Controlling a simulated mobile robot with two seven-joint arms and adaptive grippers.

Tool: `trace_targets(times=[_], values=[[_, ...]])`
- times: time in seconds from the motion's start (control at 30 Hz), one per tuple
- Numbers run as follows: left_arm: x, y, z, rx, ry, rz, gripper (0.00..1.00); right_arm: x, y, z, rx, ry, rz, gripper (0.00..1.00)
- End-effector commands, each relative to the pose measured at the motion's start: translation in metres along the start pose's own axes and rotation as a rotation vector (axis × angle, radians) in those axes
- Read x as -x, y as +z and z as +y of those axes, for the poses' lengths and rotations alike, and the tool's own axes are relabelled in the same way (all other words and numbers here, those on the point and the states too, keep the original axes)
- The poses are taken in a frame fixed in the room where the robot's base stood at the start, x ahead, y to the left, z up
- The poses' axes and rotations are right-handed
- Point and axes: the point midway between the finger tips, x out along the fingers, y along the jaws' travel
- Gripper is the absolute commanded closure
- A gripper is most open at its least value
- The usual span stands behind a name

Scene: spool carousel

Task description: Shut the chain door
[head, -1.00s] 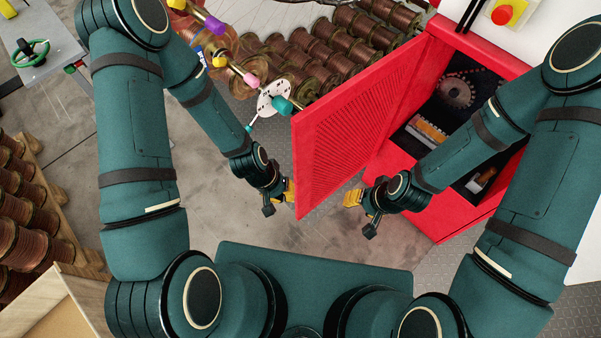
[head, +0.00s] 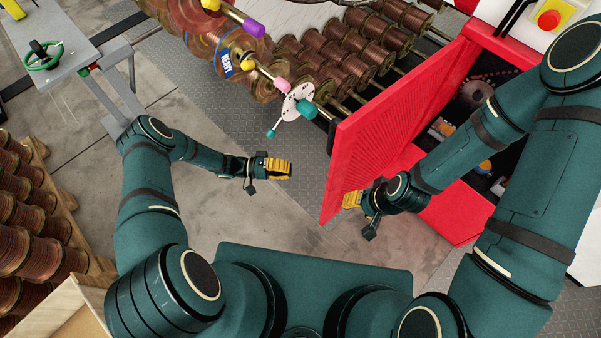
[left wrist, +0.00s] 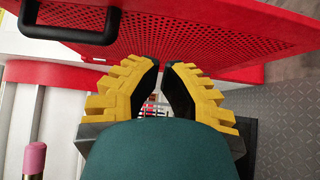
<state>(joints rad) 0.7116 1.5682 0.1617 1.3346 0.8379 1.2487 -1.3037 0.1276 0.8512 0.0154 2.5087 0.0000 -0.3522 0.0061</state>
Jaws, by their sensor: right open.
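The chain door (head: 385,135) is a red perforated panel standing open from a red cabinet (head: 455,215). Its free edge points toward me, and the chain drive inside the cabinet partly shows. In the left wrist view the door's outer face (left wrist: 215,35) fills the top, with a black handle (left wrist: 70,30) at upper left. My left gripper (head: 290,169) is left of the door, apart from it in the head view. Its fingertips (left wrist: 162,65) are close together with nothing between them. My right gripper (head: 347,200) is open beside the door's lower free edge, on the cabinet side; contact is unclear.
Copper spools (head: 340,55) and a shaft with a white disc (head: 298,102) stand behind the door. A red button (head: 549,19) is at upper right. A bench with a green handwheel (head: 43,58) is at upper left. Spools on a pallet (head: 35,220) stand left. Middle floor is clear.

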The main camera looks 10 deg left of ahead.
Motion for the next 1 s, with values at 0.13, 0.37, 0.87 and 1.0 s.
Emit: trace_targets(times=[0.13, 0.37, 0.87, 1.0], values=[[-0.028, 0.001, 0.001, 0.002, 0.001, -0.006, 1.0, 0.002, -0.001, -0.001, -0.001, 0.0, 0.002, 0.53], [-0.074, 0.002, 0.0, 0.002, -0.002, -0.007, 1.0, 0.004, -0.002, -0.001, -0.001, 0.0, 0.004, 0.53], [-0.115, 0.03, 0.0, 0.003, -0.004, -0.006, 1.0, 0.009, -0.004, -0.004, -0.003, 0.001, 0.01, 0.53], [-0.115, 0.03, 0.0, 0.002, -0.004, -0.006, 1.0, 0.009, -0.004, -0.004, -0.003, 0.001, 0.01, 0.53]])
